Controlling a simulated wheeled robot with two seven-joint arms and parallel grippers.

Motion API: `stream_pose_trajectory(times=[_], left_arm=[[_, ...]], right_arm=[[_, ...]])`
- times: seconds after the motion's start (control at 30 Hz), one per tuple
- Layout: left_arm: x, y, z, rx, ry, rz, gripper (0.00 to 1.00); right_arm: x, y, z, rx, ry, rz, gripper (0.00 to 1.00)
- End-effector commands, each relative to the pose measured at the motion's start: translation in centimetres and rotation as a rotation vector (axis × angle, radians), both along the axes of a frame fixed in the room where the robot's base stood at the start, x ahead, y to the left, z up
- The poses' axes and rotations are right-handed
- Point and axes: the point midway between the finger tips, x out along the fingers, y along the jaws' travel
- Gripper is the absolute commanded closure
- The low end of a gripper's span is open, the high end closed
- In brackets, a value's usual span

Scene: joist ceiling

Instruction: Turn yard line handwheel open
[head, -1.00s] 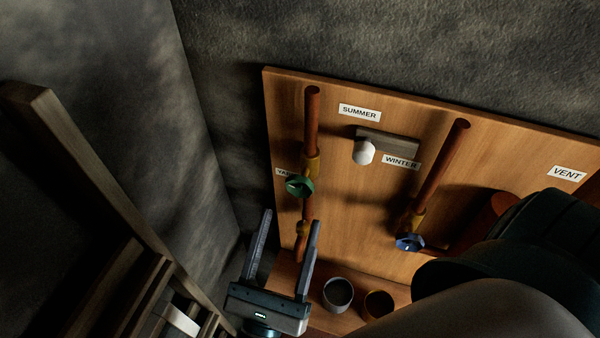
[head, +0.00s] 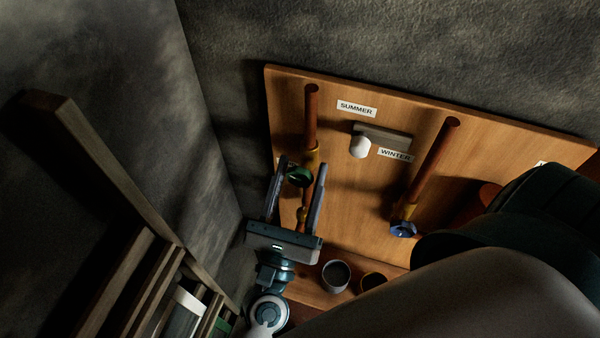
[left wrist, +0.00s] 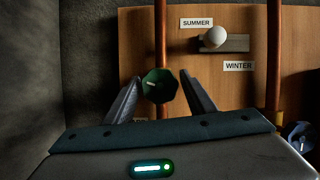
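The green handwheel (head: 299,176) is on the left copper pipe of the wooden board, and it also shows in the left wrist view (left wrist: 159,86). My left gripper (head: 302,165) is open, with one finger on each side of the green handwheel as seen in both views. In the left wrist view the fingertips (left wrist: 158,77) flank the wheel, with no clear contact. The label beside this wheel is hidden now; only its first letters showed earlier. My right gripper is out of view.
A blue handwheel (head: 403,229) sits on the right pipe (head: 432,165). A white knob (head: 360,147) is between the SUMMER (head: 356,108) and WINTER (head: 395,154) labels. Two cups, one grey (head: 336,274), stand below the board. A wooden frame (head: 110,170) is at left.

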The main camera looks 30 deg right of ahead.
Motion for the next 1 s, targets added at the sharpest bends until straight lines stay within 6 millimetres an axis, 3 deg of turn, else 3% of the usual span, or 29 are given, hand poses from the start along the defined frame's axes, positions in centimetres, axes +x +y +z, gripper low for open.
stream_pose_trajectory(times=[0.03,0.1,0.13,0.57,1.0], left_arm=[[-0.01,0.01,-0.01,0.000,0.000,0.000,0.63],[-0.01,0.01,-0.01,0.000,0.000,0.000,0.80],[-0.01,0.02,0.00,0.000,0.000,0.000,0.83],[-0.04,0.02,-0.07,-0.040,0.047,0.000,0.83],[-0.07,0.00,0.01,-0.228,0.267,0.001,0.83]], right_arm=[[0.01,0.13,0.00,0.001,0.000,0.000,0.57],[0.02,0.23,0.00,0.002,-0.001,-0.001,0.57],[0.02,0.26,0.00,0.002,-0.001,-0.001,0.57],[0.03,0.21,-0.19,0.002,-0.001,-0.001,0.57],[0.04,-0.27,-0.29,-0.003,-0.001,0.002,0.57]])
